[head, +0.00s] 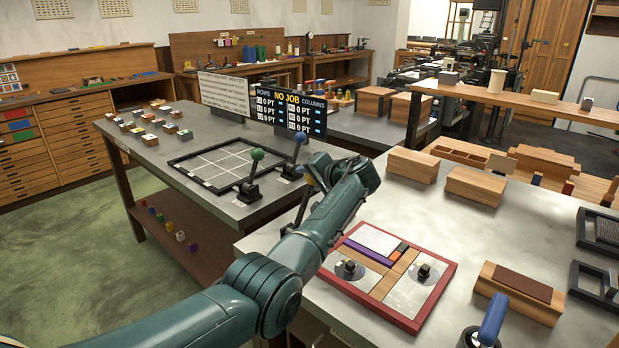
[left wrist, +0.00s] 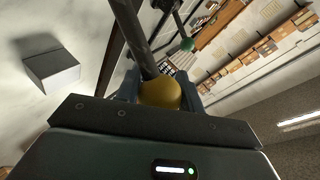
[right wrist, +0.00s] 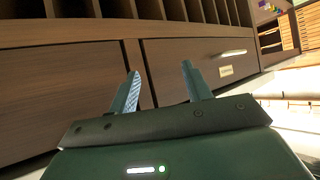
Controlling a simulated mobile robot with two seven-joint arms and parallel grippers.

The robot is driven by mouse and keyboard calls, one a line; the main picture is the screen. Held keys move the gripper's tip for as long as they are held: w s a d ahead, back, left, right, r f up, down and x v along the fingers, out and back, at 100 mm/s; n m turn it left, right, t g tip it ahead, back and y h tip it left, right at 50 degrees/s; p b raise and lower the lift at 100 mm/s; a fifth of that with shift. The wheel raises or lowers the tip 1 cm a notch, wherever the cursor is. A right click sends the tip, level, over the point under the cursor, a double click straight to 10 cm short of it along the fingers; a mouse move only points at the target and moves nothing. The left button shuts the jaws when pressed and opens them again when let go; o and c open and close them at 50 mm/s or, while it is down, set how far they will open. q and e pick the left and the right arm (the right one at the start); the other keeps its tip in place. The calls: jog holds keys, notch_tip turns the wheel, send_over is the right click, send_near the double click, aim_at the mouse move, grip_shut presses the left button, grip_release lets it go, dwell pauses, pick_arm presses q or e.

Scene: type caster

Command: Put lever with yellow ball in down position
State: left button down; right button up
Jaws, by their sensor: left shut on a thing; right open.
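The yellow ball (left wrist: 161,95) sits between the fingers of my left gripper (left wrist: 158,88), which is shut on it. Its dark lever rod (left wrist: 139,42) runs away from the ball. In the head view, my left gripper (head: 312,179) is at the upper end of a dark, tilted rod (head: 303,206) near the grey table's right corner; the ball is mostly hidden there. My right gripper (right wrist: 160,84) is open and empty in front of a brown drawer cabinet (right wrist: 190,62).
A green-ball lever (head: 257,155) and a blue-ball lever (head: 301,138) stand on the grey table (head: 150,150), beside a black grid frame (head: 180,163). A "NO JOB" board (head: 289,112) stands behind. A red-framed tray (head: 412,325) lies on the nearer table.

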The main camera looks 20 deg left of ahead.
pick_arm(q)
jog(key=shift+r, duration=0.1)
pick_arm(e)
jog(key=shift+s+f, duration=0.15)
pick_arm(q)
jog(key=c, duration=0.9)
grip_release()
jog(key=shift+w, duration=0.1)
pick_arm(e)
jog(key=shift+f, duration=0.1)
pick_arm(q)
jog(key=shift+s+d, duration=0.25)
jog(key=shift+d, duration=0.2)
jog(key=b+v, duration=0.1)
jog(key=v, duration=1.1)
pick_arm(e)
jog(key=shift+w+a, duration=0.15)
jog(key=shift+w, duration=0.15)
pick_arm(q)
jog(key=shift+s+r, duration=0.1)
jog(key=shift+s, duration=0.05)
pick_arm(e)
jog(key=shift+s, duration=0.2)
